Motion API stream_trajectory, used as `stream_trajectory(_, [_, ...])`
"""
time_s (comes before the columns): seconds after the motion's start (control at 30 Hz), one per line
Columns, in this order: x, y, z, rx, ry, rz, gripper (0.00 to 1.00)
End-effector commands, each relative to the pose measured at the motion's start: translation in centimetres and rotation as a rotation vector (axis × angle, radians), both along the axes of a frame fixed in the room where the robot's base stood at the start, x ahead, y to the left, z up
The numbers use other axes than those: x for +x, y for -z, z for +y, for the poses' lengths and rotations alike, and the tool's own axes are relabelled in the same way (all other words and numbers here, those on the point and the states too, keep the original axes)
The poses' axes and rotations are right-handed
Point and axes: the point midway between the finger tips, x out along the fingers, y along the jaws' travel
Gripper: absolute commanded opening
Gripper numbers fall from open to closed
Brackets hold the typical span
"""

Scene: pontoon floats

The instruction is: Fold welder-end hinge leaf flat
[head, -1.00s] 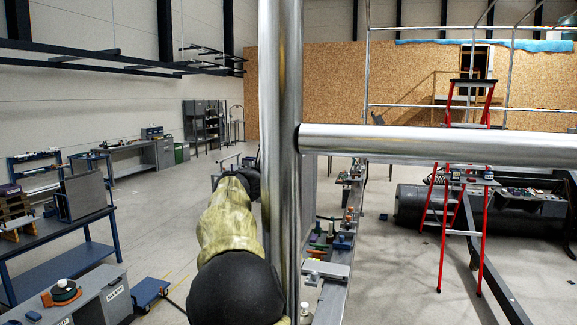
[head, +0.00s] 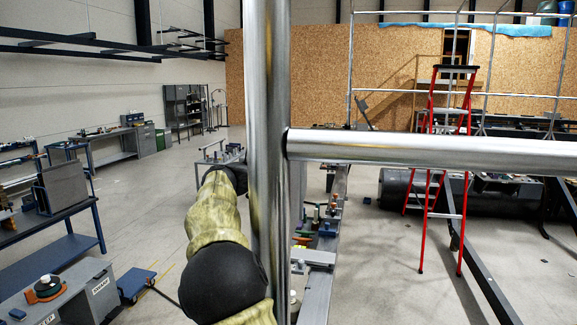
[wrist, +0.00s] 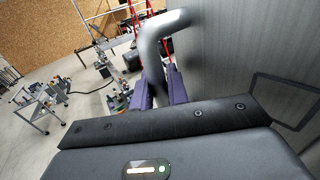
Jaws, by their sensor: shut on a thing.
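In the wrist view my gripper (wrist: 159,90) has its two purple fingers on either side of a thick grey bent handle (wrist: 164,28), closed on its lower end. A large flat grey panel (wrist: 240,50) fills the right side of that view, beside the handle. I cannot tell whether this panel is the hinge leaf, and no hinge line is clear. In the head view my sleeved arm reaches forward behind the metal post, and my gripper is hidden there.
A shiny upright post (head: 267,120) and a crossbar (head: 430,150) stand close in the head view. A bench with tools (head: 320,240) lies behind the post. A red ladder (head: 440,180) stands right. A blue workbench (head: 60,240) and trolley (head: 137,283) are left. Floor between is open.

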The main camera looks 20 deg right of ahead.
Motion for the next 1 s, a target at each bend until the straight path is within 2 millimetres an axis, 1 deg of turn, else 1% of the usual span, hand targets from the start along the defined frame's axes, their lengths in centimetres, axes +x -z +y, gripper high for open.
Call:
stream_trajectory(0.03, [0.0,0.3,0.0,0.004,0.003,0.005,0.00])
stream_trajectory(0.07, [0.0,0.3,0.0,0.004,0.003,0.005,0.22])
stream_trajectory(0.1, [0.0,0.3,0.0,0.003,0.003,0.004,0.30])
stream_trajectory(0.13, [0.0,0.3,0.0,0.003,0.003,0.004,0.35])
stream_trajectory(0.4, [0.0,0.2,-0.1,0.002,0.003,0.002,0.35])
stream_trajectory(0.57, [-0.3,0.3,0.7,0.002,0.000,0.001,0.35])
stream_trajectory(0.67, [-0.7,0.4,1.9,0.002,-0.001,0.000,0.35])
stream_trajectory(0.77, [-1.3,0.6,3.6,0.003,-0.003,-0.001,0.35])
stream_trajectory(1.0, [-2.9,0.6,8.2,0.002,-0.003,0.000,0.35])
